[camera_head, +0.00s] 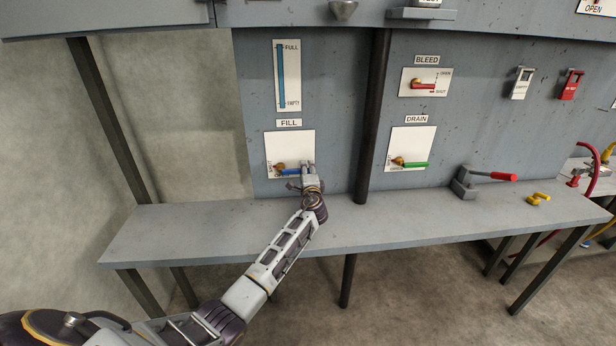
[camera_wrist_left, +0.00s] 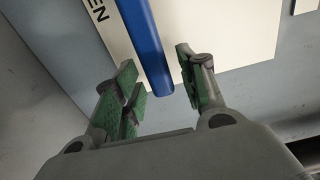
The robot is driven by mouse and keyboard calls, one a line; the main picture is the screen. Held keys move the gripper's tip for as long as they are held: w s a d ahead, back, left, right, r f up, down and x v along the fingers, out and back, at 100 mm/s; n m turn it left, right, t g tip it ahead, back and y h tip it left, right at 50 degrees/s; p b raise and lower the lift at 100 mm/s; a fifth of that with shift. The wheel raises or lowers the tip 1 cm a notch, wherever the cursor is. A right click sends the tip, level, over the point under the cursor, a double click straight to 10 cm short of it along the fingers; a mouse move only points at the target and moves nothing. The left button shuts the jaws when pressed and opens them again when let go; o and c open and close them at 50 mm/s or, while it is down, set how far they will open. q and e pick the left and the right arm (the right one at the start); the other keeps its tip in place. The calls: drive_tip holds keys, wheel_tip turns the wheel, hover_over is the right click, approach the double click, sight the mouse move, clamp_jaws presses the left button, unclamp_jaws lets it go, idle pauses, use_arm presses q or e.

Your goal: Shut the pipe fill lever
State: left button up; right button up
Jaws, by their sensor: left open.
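The fill lever (camera_head: 290,171) has a blue handle on a brass-coloured pivot, on a white plate (camera_head: 291,146) under the FILL label. In the head view the handle lies about level, pointing right along the plate's lower edge. My left gripper (camera_head: 308,168) is at the handle's right end. In the left wrist view the blue handle (camera_wrist_left: 148,45) reaches down between the two green-padded fingers of the open left gripper (camera_wrist_left: 158,88), with visible gaps at its end. Lettering ending in "EN" shows beside the handle. My right gripper is not in view.
A grey bench (camera_head: 170,235) runs below the panel, with a red-handled tool (camera_head: 490,175) and a yellow item (camera_head: 538,198) at its right. A dark post (camera_head: 373,120) stands right of the fill plate. The drain lever (camera_head: 412,164) and bleed lever (camera_head: 424,86) are beyond it.

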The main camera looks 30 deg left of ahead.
use_arm(q)
drive_tip(key=shift+s+d, duration=0.1)
drive_tip(key=shift+s, duration=0.05)
drive_tip(key=v, duration=1.1)
drive_tip(key=shift+s+d, duration=0.25)
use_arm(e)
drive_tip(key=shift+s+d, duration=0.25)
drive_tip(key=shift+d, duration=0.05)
use_arm(q)
drive_tip(key=shift+f, duration=0.1)
idle(1.1)
